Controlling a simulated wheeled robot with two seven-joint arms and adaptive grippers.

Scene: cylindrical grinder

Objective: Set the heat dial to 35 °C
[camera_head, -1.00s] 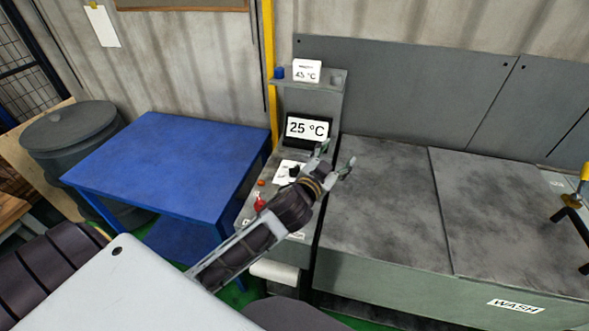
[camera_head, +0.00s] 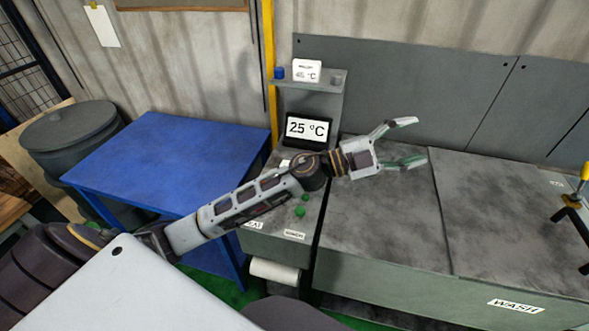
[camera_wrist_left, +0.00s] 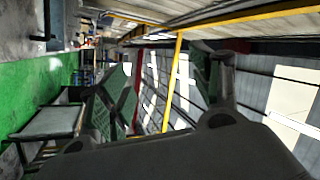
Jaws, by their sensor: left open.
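The temperature display (camera_head: 308,128) on the grey control stand reads 25 °C. My left gripper (camera_head: 415,142) is open and empty, its fingers spread and pointing right above the grey machine top, to the right of the stand. Its fingers also show apart in the left wrist view (camera_wrist_left: 165,75), with nothing between them. My left forearm and wrist cross over the control panel and hide the heat dial; only a sliver of white shows beside the wrist. My right gripper is not in view.
A small white card (camera_head: 306,70) and a blue block (camera_head: 279,73) sit on the stand's top shelf. Green buttons (camera_head: 300,211) show below my forearm. A blue table (camera_head: 165,165) stands left, a grey machine top (camera_head: 385,220) right.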

